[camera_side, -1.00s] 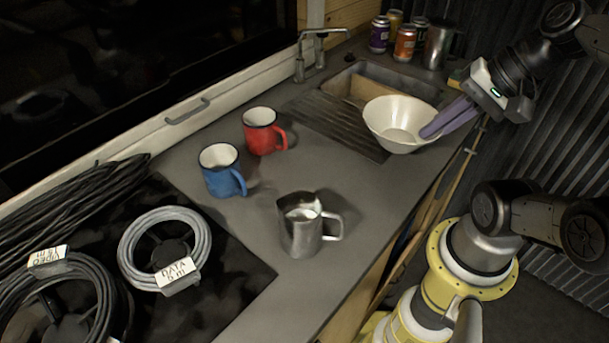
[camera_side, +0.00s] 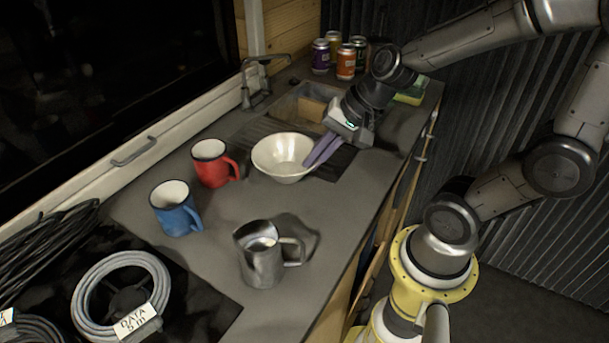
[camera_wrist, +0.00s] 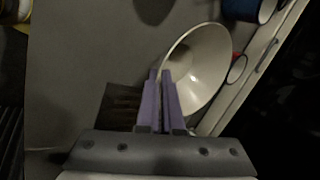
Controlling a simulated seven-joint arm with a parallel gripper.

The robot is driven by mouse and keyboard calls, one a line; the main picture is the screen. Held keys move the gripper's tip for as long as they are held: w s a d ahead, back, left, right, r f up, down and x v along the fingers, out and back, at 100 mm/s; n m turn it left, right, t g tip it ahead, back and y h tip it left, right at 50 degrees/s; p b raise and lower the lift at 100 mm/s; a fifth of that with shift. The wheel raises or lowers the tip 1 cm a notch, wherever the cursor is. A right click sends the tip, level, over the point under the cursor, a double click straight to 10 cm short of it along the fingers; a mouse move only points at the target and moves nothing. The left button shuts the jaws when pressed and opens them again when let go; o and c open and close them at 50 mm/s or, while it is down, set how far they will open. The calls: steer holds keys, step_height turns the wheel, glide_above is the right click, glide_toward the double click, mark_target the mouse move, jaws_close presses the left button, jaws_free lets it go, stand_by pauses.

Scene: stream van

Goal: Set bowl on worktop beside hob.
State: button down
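The cream bowl (camera_side: 283,156) is near the end of the ridged drainer, right of the red mug. It also shows in the wrist view (camera_wrist: 203,66). My gripper (camera_side: 318,152) reaches it from the right, its purple fingers (camera_wrist: 161,98) close together at the near rim, shut on it. The bowl looks roughly level; I cannot tell whether its base touches the surface. The grey worktop (camera_side: 205,255) runs toward the front. At front left is a dark flat panel (camera_side: 195,310), apparently the hob, with cable coils on it.
A red mug (camera_side: 211,165), blue mug (camera_side: 173,209) and steel jug (camera_side: 260,257) with pale contents stand on the worktop between bowl and dark panel. Behind are the sink (camera_side: 297,103), tap (camera_side: 252,85) and several cans (camera_side: 346,62). Bare worktop lies between bowl and jug.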

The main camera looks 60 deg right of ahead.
mark_target(301, 169)
steer(key=w+f, duration=0.2)
steer(key=shift+w+f, duration=0.2)
steer(key=shift+f, duration=1.7)
steer(key=shift+f, duration=0.15)
steer(key=c, duration=1.1)
jaws_free()
